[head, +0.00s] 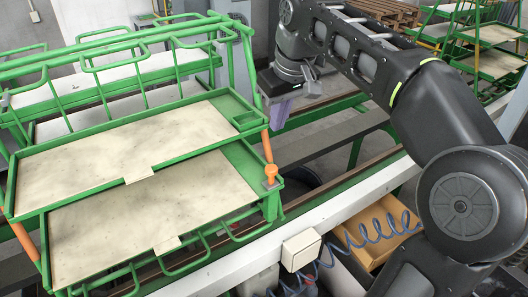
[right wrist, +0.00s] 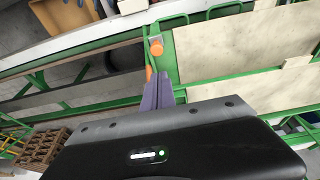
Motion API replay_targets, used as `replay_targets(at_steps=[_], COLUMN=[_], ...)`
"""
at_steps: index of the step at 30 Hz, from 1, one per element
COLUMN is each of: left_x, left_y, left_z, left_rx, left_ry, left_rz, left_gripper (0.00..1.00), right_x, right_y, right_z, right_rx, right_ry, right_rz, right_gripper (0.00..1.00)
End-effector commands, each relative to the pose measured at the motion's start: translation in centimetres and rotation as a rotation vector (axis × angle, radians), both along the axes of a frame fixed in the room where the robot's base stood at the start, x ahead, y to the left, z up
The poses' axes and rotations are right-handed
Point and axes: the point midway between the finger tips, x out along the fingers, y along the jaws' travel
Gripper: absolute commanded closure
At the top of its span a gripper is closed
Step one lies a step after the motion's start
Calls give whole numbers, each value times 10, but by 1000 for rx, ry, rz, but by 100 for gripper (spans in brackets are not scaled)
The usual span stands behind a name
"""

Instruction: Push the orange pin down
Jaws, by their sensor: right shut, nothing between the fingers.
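The orange pin (head: 270,172) sits at the front right corner of the green rack (head: 150,173), below a short orange bar (head: 266,146). In the right wrist view the pin (right wrist: 156,47) shows as an orange knob just beyond my fingertips, with a gap between. My right gripper (head: 279,115) has purple fingers and is beyond the pin and slightly to its right in the head view, not touching it. Its fingers (right wrist: 157,80) are shut together with nothing between them. My left gripper is in neither view.
The rack holds stacked pale trays (head: 120,145) with green rims and raised tube handles. A white rail (head: 240,262) runs along the front, with a wooden box (head: 375,235) and blue coiled hose beside it. Another green rack (head: 490,50) stands at the far right.

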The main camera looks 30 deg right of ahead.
Motion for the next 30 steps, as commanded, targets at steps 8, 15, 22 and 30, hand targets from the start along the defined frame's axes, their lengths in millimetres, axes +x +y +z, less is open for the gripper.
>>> replay_targets(at_steps=[8, 15, 22, 30], left_x=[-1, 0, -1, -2], left_y=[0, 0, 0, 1], left_z=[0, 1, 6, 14], left_rx=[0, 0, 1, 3], left_ry=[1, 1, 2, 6], left_rz=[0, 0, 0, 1], left_gripper=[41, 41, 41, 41], right_x=[0, 5, 15, 28], right_y=[0, 0, -2, -3], right_z=[-1, -17, -55, -105], right_rx=[0, 1, 3, 1], right_ry=[0, 3, 5, 5], right_rz=[0, 0, -1, -1], right_gripper=[100, 100, 100, 100])
